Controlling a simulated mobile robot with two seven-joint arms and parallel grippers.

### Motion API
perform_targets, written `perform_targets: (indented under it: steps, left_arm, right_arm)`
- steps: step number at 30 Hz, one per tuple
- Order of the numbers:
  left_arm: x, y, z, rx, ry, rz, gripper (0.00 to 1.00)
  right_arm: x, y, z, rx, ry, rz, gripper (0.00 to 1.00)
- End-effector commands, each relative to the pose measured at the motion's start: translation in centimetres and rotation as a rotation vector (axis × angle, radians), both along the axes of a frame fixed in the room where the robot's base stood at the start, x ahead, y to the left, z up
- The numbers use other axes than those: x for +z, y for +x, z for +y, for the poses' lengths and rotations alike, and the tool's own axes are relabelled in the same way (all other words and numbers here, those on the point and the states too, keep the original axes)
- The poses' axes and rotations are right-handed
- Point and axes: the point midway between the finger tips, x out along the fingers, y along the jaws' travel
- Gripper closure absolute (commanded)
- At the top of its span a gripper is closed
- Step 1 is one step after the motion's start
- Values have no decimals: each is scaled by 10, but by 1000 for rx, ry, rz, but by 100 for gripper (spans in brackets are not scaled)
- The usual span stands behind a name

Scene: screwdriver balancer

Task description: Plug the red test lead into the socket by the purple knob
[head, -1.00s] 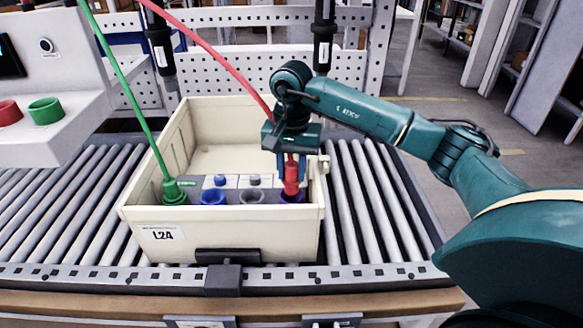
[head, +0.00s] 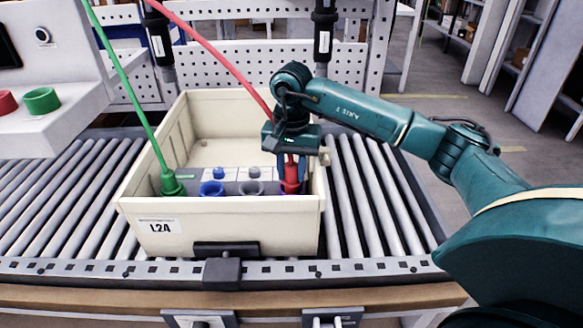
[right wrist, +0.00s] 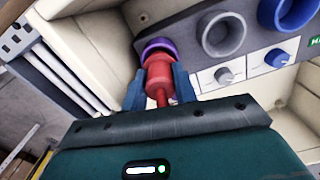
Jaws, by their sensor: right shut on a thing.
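The red test lead's plug (head: 291,178) is in my right gripper (head: 290,172), which is shut on it inside the crate. In the right wrist view the red plug (right wrist: 159,78) sits between the blue fingers of the gripper (right wrist: 159,92), its front end at the purple-ringed socket (right wrist: 157,46). I cannot tell how deep it is in the ring. The purple knob is not clearly seen; the gripper and plug cover that area. The red cable (head: 225,62) runs up to the upper left. My left gripper is not in view.
The cream crate (head: 225,238), marked L24, stands on a roller conveyor (head: 70,190). A green lead's plug (head: 171,184) is at the panel's left end. Blue (head: 212,188) and grey (head: 251,187) sockets lie between the leads. The crate's right wall is close to my gripper.

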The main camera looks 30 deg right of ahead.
Motion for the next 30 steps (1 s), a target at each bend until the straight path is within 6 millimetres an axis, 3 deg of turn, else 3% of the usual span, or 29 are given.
perform_targets:
  steps: [25,26,30]
  left_arm:
    - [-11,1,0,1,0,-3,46]
    - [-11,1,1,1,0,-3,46]
    - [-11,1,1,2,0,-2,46]
  right_arm:
    - [-15,0,0,0,0,0,96]
    - [-15,0,0,0,0,0,70]
    - [-15,0,0,0,0,0,59]
